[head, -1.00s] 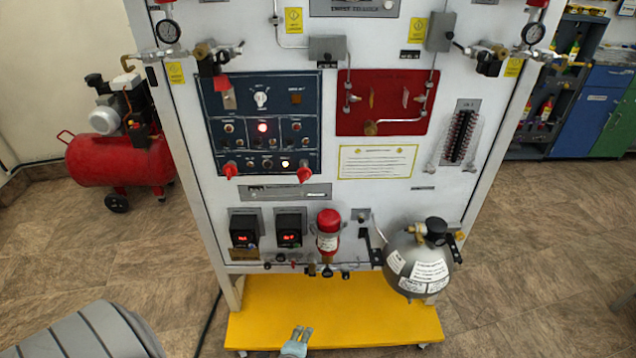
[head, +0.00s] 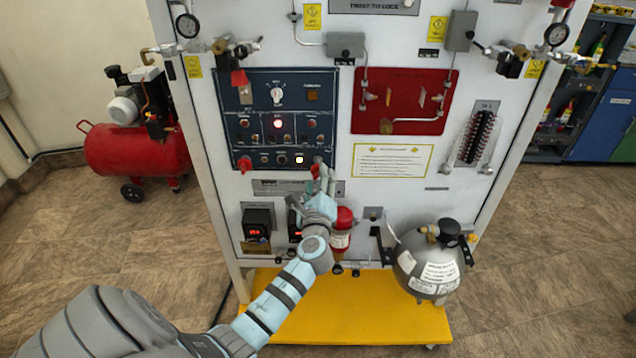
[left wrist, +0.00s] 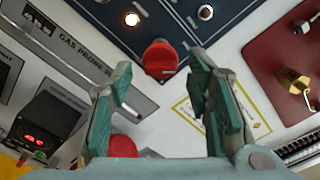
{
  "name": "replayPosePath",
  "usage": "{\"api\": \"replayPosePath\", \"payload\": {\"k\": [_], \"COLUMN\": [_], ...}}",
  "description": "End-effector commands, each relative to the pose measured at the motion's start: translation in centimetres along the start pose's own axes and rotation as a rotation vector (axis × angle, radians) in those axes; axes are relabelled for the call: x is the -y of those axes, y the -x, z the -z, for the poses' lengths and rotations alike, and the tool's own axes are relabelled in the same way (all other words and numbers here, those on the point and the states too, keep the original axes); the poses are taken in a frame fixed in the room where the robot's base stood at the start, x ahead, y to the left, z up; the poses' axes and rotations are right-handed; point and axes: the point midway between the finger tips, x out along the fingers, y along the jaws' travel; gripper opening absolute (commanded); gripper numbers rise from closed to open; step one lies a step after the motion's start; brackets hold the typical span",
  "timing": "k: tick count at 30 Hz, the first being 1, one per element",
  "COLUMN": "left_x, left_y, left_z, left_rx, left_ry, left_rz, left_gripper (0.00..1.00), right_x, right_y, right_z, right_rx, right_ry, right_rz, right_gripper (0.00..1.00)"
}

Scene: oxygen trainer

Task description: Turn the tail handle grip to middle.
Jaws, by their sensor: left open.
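A red handle grip (head: 317,166) sits at the lower right corner of the dark blue panel (head: 330,128). A second red handle grip (head: 244,163) sits at its lower left corner. No readable label shows which is the tail one. My left gripper (head: 323,179) is open just in front of the right-hand grip and partly covers it. In the left wrist view the red grip (left wrist: 160,58) appears beyond and between the spread green fingers (left wrist: 158,85), with nothing held. Contact is not visible. My right gripper is out of view.
A red cylinder (head: 342,226) and a small display box (head: 258,222) are below, near my left arm. A grey spherical tank (head: 428,270) hangs at the lower right. A yellow base (head: 360,305) juts out beneath. A red compressor (head: 135,150) stands on the floor at left.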

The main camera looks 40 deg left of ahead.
Motion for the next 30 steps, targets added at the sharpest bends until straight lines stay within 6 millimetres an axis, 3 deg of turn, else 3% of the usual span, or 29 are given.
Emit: {"api": "replayPosePath", "payload": {"k": [9, 18, 30], "left_x": [0.00, 0.00, -0.09], "left_y": [-0.51, -0.47, -0.46], "left_z": [0.01, 0.03, 0.10], "left_rx": [-0.001, -0.002, -0.002], "left_ry": [0.001, 0.001, 0.069], "left_rz": [0.000, 0.000, 0.000], "left_gripper": [0.45, 0.00, 0.00], "right_x": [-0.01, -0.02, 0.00], "right_y": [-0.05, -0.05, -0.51], "right_z": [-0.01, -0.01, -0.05], "right_rx": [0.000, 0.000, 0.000], "right_ry": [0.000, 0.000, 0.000], "right_rz": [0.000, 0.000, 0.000], "right_gripper": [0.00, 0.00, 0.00]}}
